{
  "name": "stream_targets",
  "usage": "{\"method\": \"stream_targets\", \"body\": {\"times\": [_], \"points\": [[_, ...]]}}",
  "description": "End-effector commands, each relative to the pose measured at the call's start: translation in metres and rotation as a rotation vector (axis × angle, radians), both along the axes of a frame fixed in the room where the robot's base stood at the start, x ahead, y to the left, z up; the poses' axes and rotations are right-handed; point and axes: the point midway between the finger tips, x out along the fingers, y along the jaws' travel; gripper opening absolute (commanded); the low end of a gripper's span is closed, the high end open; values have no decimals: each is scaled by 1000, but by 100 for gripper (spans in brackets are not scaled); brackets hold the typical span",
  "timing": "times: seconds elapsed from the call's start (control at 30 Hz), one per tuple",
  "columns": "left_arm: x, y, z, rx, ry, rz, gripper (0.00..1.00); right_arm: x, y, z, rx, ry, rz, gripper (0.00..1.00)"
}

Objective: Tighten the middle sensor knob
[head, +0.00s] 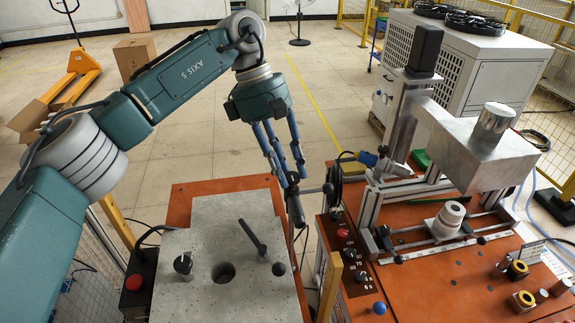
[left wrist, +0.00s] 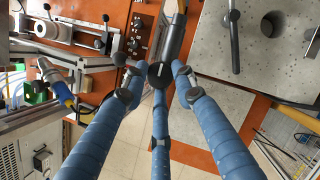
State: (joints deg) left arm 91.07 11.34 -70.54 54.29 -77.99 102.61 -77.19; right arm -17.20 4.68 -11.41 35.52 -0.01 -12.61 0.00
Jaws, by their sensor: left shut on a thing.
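My left gripper (head: 290,182) reaches down between the grey block and the orange machine table. Its three blue fingers also show in the left wrist view (left wrist: 159,84). They are closed in around a round black knob (left wrist: 160,75) with a pale line on its face. A dark grey cylinder (left wrist: 174,38) lies just beyond this knob, and it shows below the fingertips in the head view (head: 295,210). The fingers partly hide the knob's sides, and its turn angle is hard to judge. My right gripper is in neither view.
A grey block (head: 205,215) with a hole and a dark lever (head: 252,238) stands close left. The orange machine table (head: 440,285) at right carries a red button (head: 342,233), black knobs and a metal frame.

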Motion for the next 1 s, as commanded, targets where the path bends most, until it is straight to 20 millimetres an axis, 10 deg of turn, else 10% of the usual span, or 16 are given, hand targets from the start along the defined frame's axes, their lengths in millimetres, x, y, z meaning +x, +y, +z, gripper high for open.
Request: {"method": "stream_targets", "body": {"times": [0.27,0.3,0.37,0.77,1.0], "points": [[1,-2,4,-7,-7,-1,1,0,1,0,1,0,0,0],[1,-2,4,-7,-7,0,35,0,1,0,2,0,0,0],[1,-1,4,-6,-5,-1,46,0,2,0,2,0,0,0],[2,1,7,-1,-3,-1,46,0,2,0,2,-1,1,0],[12,14,50,-1,-6,2,46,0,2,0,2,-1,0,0]]}}
